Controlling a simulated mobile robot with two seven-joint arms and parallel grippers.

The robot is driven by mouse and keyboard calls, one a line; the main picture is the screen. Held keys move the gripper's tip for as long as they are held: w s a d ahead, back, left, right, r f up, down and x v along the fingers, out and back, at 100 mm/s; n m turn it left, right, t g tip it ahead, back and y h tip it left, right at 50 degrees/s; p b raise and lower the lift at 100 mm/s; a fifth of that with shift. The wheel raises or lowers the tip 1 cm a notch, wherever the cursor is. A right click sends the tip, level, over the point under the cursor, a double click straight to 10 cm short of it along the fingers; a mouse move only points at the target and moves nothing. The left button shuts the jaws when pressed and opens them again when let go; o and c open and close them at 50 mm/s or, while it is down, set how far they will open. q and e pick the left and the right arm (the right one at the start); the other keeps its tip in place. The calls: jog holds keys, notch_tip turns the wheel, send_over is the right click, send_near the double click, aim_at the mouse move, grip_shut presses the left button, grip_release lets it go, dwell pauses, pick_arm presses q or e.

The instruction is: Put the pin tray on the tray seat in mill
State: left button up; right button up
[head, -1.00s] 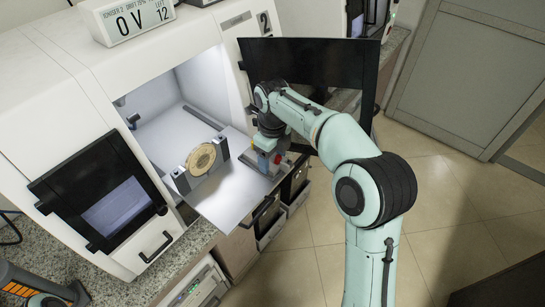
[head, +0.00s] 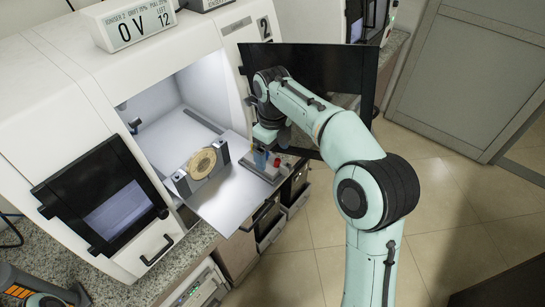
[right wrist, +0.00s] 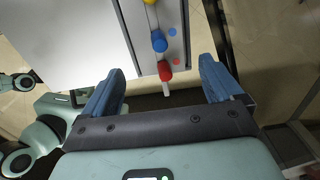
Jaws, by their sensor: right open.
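The pin tray (head: 258,170) is a grey strip with coloured pins. It lies at the right end of the pale plate that juts from the open mill (head: 187,118). In the right wrist view the tray (right wrist: 175,50) shows a blue pin, a red pin and part of a yellow one, with matching dots beside them. I cannot make out the tray seat apart from the tray. My right gripper (head: 271,146) is just above and behind the tray. Its blue fingers (right wrist: 163,82) are spread, empty and apart from the tray. My left gripper is not in view.
A round tan disc (head: 202,163) stands between two grey blocks on the plate (head: 230,205). The mill's dark-windowed door (head: 100,195) is on the left. A black panel (head: 330,65) stands behind my right arm. Open floor (head: 300,260) lies to the right.

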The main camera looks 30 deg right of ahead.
aim_at(272, 164)
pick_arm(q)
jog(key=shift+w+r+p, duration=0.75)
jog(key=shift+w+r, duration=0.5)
pick_arm(e)
notch_tip(272, 164, up, 8)
